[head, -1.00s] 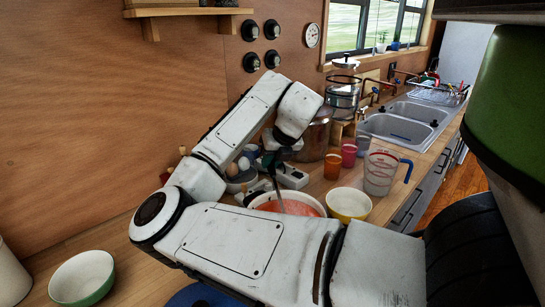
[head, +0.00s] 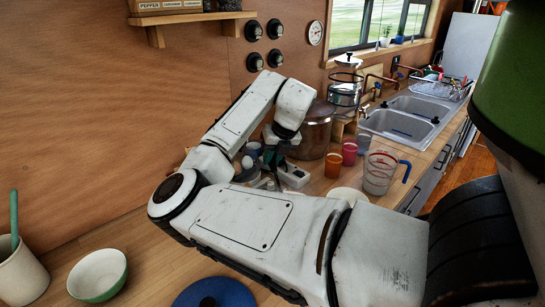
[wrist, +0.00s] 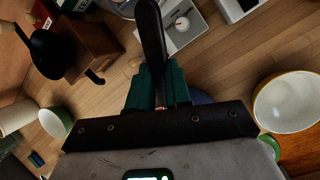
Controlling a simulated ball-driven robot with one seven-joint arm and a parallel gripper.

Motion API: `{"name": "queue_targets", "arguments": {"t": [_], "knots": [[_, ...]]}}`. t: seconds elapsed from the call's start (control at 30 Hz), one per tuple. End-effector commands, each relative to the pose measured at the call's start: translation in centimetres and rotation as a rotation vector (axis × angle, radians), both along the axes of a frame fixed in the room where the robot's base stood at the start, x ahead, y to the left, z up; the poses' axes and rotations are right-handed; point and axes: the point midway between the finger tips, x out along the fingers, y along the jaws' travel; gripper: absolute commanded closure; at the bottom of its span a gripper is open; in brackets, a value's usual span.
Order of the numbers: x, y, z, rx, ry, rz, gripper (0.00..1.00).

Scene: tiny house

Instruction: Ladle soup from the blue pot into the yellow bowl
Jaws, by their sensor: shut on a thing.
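My gripper (head: 272,158) is above the counter in the middle of the head view. In the wrist view its green fingers (wrist: 158,88) are shut on the long dark handle of the ladle (wrist: 152,38). The ladle's bowl end cannot be made out. The yellow bowl (wrist: 288,104) is upright at the right of the wrist view, with a pale inside. In the head view only a pale strip of its rim (head: 346,192) shows above my arm. The blue pot is hidden behind my arm in the head view, and I cannot make it out in the wrist view.
A blue lid (head: 212,293) lies at the front. A green-and-white bowl (head: 98,275) and a white crock (head: 22,275) stand left. Orange (head: 333,165) and pink (head: 349,153) cups, a measuring jug (head: 379,172) and a large brown pot (head: 313,132) stand beyond my arm.

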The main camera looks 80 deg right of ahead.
Motion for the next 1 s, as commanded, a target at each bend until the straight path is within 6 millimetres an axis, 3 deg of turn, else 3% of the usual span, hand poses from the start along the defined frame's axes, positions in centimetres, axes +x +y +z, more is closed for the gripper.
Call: {"name": "queue_targets", "arguments": {"t": [1.0], "knots": [[0.3, -0.5, 6.7, -0.001, -0.001, 0.000, 1.00]]}}
